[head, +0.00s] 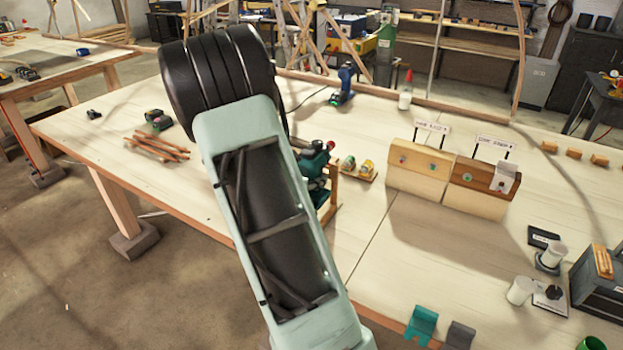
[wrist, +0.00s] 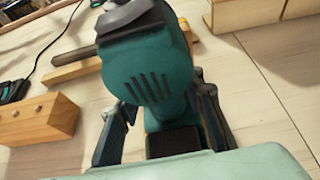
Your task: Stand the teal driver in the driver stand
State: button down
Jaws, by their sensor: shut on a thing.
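The teal driver (head: 315,160) shows just right of my arm in the head view, partly hidden by it. In the wrist view the driver's vented teal body (wrist: 150,75) fills the middle. My gripper (wrist: 163,128) has a dark finger on each side of the driver and is shut on it; the head view hides the fingers behind my arm. A wooden frame (head: 334,185), perhaps the driver stand, rises close to the driver in the head view. I cannot tell whether the driver touches it.
Two signed wooden blocks (head: 418,170) (head: 480,187) stand to the right. A blue driver (head: 345,85) stands farther back. A small rack of rolls (head: 358,168) is near the teal driver. A lath bundle (head: 157,148) lies left. Teal and grey brackets (head: 421,323) (head: 460,335) are at the front edge.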

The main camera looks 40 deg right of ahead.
jog(key=shift+f+b, duration=2.05)
jog(key=shift+b, duration=0.4)
dwell(1.2)
jog(key=c, duration=1.2)
grip_release()
jog(key=shift+a+f, duration=0.1)
jog(key=shift+f, duration=0.1)
jog(key=v, duration=1.2)
jog(key=shift+r, duration=0.25)
